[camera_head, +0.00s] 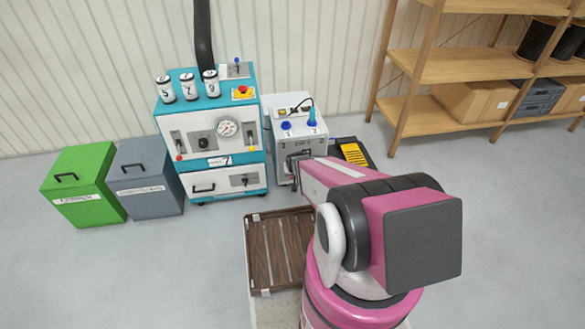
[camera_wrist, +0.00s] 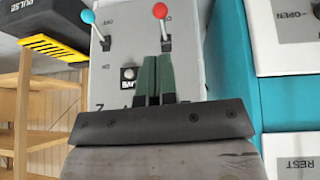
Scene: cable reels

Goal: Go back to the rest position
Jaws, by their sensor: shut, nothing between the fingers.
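My gripper (camera_wrist: 155,60) is shut and empty in the wrist view. Its two dark green fingers lie side by side in front of a light grey control box (camera_wrist: 122,50). The box carries a blue-tipped lever (camera_wrist: 88,17) and a red-tipped lever (camera_wrist: 160,12). The fingers overlap a knob or label area on the box, and whether they touch it cannot be told. In the head view, my pink and white arm reaches toward the same grey box (camera_head: 305,143). My gripper is small and dark there, at the front of the box, with its fingers hard to make out.
A teal machine (camera_head: 212,110) with a gauge and white canisters stands left of the grey box. Further left are a grey bin (camera_head: 150,175) and a green bin (camera_head: 85,185). A brown slatted tray (camera_head: 265,255) lies beside my arm.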

